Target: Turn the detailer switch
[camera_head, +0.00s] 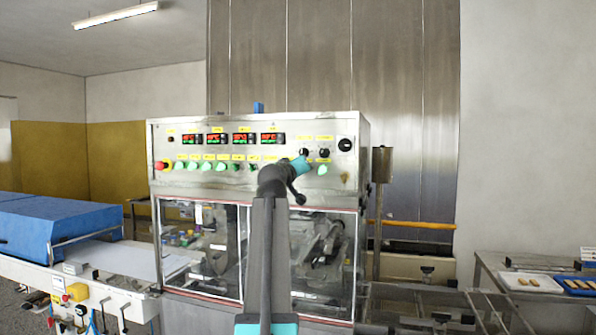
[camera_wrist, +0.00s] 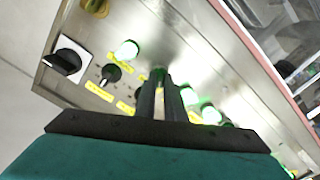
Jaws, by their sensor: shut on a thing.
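The steel control panel (camera_head: 230,178) of the machine carries a row of small black switch knobs at its upper right. The yellow labels are too small to read, so I cannot tell which name belongs to which knob.
A larger black rotary switch (camera_head: 345,145) is at the panel's right end. Green buttons (camera_wrist: 128,50) surround the fingers closely. A red emergency button (camera_head: 160,165) is at the left. Glass doors (camera_head: 200,245) lie below. A blue-covered conveyor (camera_head: 60,228) stands left, a tray table (camera_head: 530,265) right.

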